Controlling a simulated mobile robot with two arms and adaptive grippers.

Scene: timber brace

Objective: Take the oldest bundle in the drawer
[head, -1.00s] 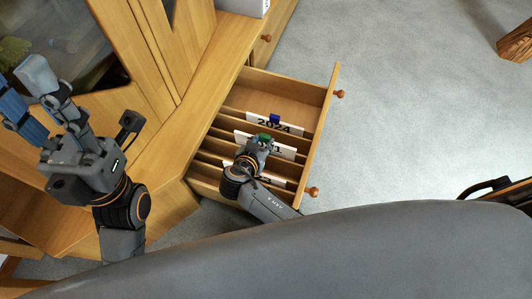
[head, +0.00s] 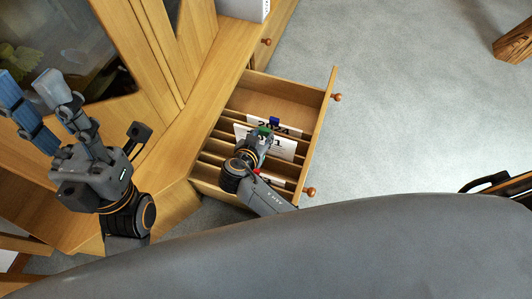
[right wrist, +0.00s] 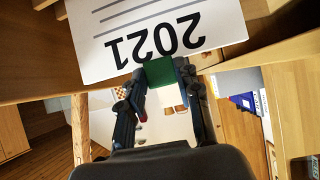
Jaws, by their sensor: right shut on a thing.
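The drawer (head: 323,125) is open and holds upright bundles with white labelled cards between wooden dividers. The 2021 bundle (head: 285,149) has a green tab (right wrist: 158,70), and its card fills the top of the right wrist view (right wrist: 150,25), reading upside down. My right gripper (right wrist: 162,88) is shut on this green tab; in the head view the gripper (head: 262,135) hides part of the card. The 2024 bundle (head: 286,130) with a blue tab (head: 275,121) stands behind. A red-tabbed bundle (head: 257,170) is in front, its year mostly hidden by my arm. My left gripper (head: 28,82) is open and empty.
The wooden cabinet (head: 185,110) runs along the drawer's left side. The drawer front has round knobs (head: 309,191). Open grey floor (head: 420,100) lies to the right. A wooden post or leg (head: 513,40) stands at the far right.

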